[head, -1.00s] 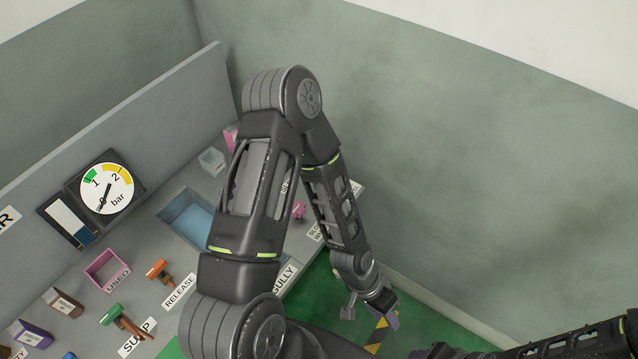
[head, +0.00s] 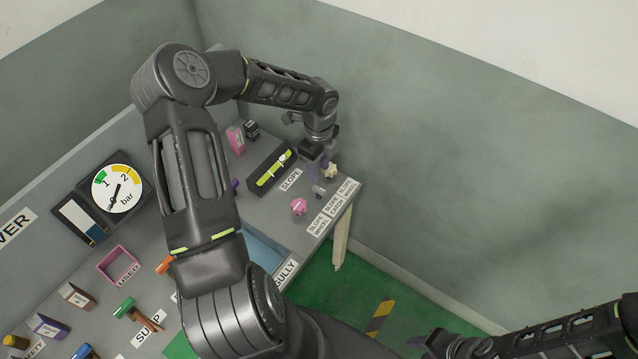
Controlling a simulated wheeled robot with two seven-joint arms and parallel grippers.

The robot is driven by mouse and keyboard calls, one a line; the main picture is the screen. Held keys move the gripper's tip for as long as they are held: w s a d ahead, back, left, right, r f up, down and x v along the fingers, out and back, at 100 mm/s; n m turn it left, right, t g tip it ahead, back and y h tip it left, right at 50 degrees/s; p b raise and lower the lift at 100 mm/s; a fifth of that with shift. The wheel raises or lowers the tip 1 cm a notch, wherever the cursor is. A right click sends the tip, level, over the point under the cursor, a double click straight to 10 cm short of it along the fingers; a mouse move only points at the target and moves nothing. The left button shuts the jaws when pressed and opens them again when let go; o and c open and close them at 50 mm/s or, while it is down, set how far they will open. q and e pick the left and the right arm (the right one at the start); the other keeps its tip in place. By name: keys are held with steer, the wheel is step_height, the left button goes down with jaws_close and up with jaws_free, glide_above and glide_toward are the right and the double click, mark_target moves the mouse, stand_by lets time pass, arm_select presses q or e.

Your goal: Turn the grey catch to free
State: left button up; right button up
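A small grey piece (head: 318,192), which looks like the grey catch, shows on the bench's right end, between a pink knob (head: 298,206) and a cream knob (head: 331,171). My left gripper (head: 318,175) points down right over it and hides its upper part. I cannot tell whether the fingers touch it or how wide they stand. The catch's setting is not readable. My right gripper (head: 428,345) is at the bottom edge, far from the bench and partly cut off; its fingers are unclear.
Several small labels (head: 333,207) line the bench's right edge. A dark level gauge (head: 270,172) lies left of my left gripper, by the SLOPE label (head: 291,180). Pink and black blocks (head: 235,139) stand behind it.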

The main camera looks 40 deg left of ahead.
mark_target(319, 187)
arm_select(q)
step_height(319, 187, down, 8)
steer(key=shift+r+p, duration=0.1)
steer(key=shift+p, duration=0.4)
jaws_close()
stand_by(0.5)
